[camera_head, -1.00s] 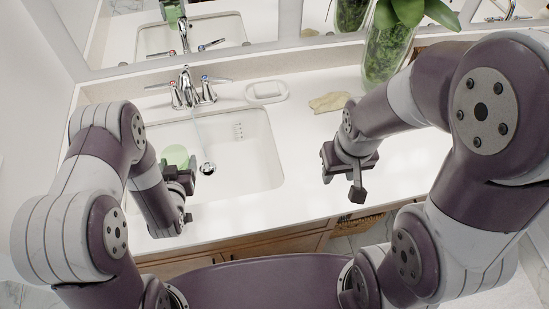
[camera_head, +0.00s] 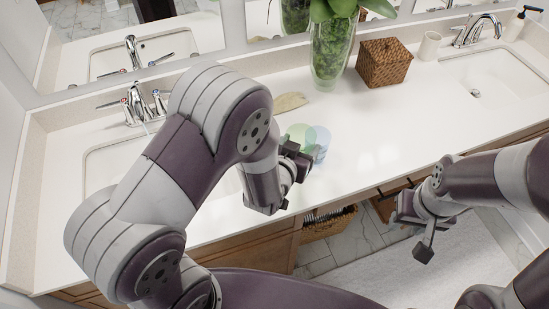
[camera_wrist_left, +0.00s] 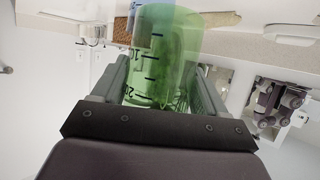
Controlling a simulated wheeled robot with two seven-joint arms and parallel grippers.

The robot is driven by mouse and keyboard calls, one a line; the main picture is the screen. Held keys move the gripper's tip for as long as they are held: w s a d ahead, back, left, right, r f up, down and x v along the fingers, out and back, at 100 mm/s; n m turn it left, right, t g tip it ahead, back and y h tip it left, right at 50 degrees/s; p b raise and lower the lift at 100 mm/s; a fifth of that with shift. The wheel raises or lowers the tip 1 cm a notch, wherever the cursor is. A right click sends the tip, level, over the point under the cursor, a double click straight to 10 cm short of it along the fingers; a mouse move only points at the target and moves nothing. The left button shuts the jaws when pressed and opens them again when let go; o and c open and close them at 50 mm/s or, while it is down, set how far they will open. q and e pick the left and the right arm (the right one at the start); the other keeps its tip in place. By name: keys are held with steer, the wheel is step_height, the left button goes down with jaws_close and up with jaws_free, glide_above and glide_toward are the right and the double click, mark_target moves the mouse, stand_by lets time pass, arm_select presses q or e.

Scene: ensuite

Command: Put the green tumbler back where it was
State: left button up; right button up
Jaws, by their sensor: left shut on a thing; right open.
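The green tumbler (camera_head: 297,133) is see-through, with dark measuring marks in the left wrist view (camera_wrist_left: 165,60). My left gripper (camera_head: 297,152) is shut on it, over the counter to the right of the left sink. A see-through blue tumbler (camera_head: 321,143) stands on the counter just right of it, overlapping it in the head view; I cannot tell if they touch. Whether the green tumbler's base meets the counter is unclear. My right gripper (camera_head: 418,222) is open and empty, in front of the counter's edge.
My left arm partly hides the left sink (camera_head: 100,165). The counter (camera_head: 400,130) is clear to the right, up to the right sink (camera_head: 500,75).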

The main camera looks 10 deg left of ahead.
arm_select(q)
steer(key=w+a+f, duration=0.1)
steer(key=a+f, duration=0.1)
steer(key=f, duration=0.1)
steer(key=w+a+f, duration=0.1)
steer(key=a+f, duration=0.1)
steer(key=a, duration=0.1)
steer(key=w+a+f+p, duration=0.1)
steer(key=a+f, duration=0.1)
steer(key=f, duration=0.1)
steer(key=shift+w+a+f, duration=0.2)
steer(key=shift+w+f, duration=0.25)
steer(key=shift+f, duration=0.1)
steer(key=o, duration=0.7)
steer(key=shift+f, duration=0.15)
steer(key=o, duration=0.4)
